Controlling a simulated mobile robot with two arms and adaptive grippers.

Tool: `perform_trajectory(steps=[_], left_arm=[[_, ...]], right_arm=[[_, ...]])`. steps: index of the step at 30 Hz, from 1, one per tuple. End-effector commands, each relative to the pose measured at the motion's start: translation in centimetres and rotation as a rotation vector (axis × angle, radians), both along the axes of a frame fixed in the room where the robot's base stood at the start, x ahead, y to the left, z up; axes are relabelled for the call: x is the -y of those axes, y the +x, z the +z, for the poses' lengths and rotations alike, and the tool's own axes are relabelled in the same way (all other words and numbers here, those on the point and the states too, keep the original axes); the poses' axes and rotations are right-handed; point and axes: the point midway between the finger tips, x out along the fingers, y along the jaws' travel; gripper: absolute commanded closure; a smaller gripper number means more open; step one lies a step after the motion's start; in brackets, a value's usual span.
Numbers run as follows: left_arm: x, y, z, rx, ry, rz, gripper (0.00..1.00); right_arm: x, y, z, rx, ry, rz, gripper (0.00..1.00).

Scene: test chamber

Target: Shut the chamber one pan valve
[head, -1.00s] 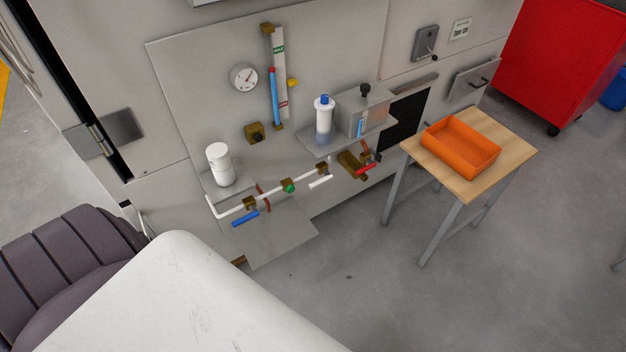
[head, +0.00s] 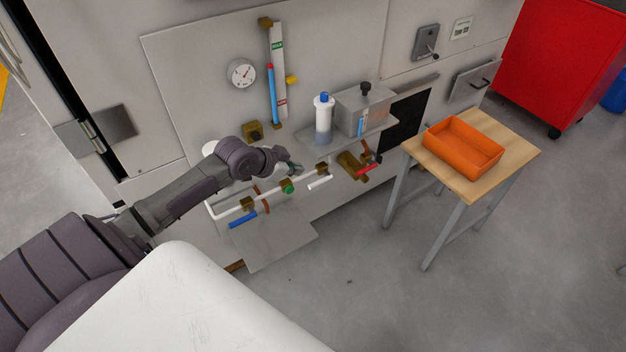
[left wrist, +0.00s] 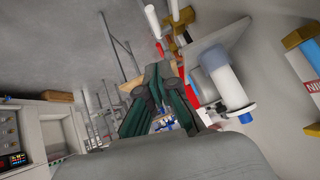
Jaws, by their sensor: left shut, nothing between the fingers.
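A white pipe (head: 308,179) with brass valve bodies runs along the low front of the chamber panel. It carries a blue lever (head: 243,219), a green part (head: 287,186) and a white lever (head: 320,183). A red lever (head: 367,168) sits on brass fittings to the right. I cannot read which one is the chamber one pan valve. My left gripper (head: 296,169) is close to the pipe in the head view, above the green part; I cannot tell whether they touch. In the left wrist view its dark green fingers (left wrist: 158,96) are shut and empty. My right gripper is not in view.
A shelf holds a white bottle with a blue cap (head: 323,118) and a grey box (head: 362,110). Another white container is mostly hidden behind my left arm. A flat plate (head: 275,242) juts out below the pipe. A wooden table (head: 513,158) with an orange tray (head: 462,165) stands right.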

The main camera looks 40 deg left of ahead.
Motion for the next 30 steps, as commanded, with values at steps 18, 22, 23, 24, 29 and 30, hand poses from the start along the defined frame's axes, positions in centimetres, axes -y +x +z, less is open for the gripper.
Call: perform_trajectory(steps=[18, 22, 23, 24, 29, 30], left_arm=[[1.2, 7.0, -8.3, -0.003, -0.001, 0.003, 1.0], [0.9, 7.1, -9.8, -0.001, -0.002, 0.002, 1.0], [0.9, 7.2, -10.1, -0.001, -0.001, 0.002, 1.0], [0.8, 7.2, -10.3, 0.0, -0.001, 0.001, 1.0], [0.7, 7.2, -10.7, 0.001, 0.0, 0.0, 1.0], [0.7, 7.2, -10.8, 0.001, 0.0, 0.0, 1.0]], right_arm=[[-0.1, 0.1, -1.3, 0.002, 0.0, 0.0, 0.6], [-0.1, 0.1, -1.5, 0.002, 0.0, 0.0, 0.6], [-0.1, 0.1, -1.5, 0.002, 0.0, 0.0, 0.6], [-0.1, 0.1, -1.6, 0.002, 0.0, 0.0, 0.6], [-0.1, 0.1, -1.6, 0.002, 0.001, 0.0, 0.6], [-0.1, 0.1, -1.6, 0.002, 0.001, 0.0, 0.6]])
